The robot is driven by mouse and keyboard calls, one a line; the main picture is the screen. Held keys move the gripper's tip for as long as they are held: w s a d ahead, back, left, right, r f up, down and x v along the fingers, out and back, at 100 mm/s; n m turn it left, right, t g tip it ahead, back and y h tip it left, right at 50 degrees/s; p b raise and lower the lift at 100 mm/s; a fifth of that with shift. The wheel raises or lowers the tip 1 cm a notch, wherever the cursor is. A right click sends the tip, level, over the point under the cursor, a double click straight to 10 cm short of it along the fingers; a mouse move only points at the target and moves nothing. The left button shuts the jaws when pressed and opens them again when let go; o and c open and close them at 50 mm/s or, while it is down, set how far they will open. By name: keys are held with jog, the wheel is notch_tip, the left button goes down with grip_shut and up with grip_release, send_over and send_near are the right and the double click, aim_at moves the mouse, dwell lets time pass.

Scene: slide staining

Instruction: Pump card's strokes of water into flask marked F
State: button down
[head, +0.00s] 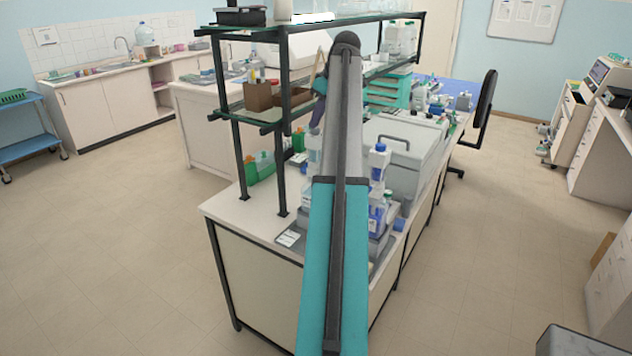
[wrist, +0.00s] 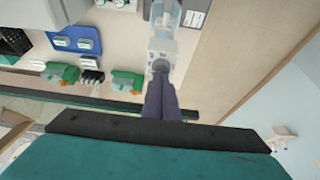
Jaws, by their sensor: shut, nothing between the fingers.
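My gripper (wrist: 161,76) is shut and empty. In the wrist view its dark fingers point at a pale grey block with a dark round top (wrist: 162,61); I cannot tell whether they touch it. In the head view my gripper (head: 315,124) hangs left of my arm, above a clear bottle (head: 313,158). A small white printed card (head: 289,238) lies at the bench's near end; a card with dark lines (wrist: 194,19) also shows in the wrist view, beside a clear vessel (wrist: 166,14). No letter F is readable, so I cannot pick out the flask. My arm hides part of the bench.
Blue-capped bottles (head: 378,164) stand right of my arm, before a large grey box (head: 408,148). A dark-framed shelf (head: 279,120) rises over the bench at left. Green boxes (head: 262,168) sit beneath it. The floor (head: 130,250) at left is clear.

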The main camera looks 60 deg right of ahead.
jog(key=shift+f+b, duration=0.35)
jog(key=shift+f, duration=1.1)
dwell(0.5)
jog(key=shift+r+p, duration=0.85)
jog(key=shift+r, duration=0.95)
jog(key=shift+r, duration=0.1)
jog(key=shift+r+p, duration=1.1)
jog(key=shift+r, duration=1.35)
jog(key=shift+s+f, duration=0.1)
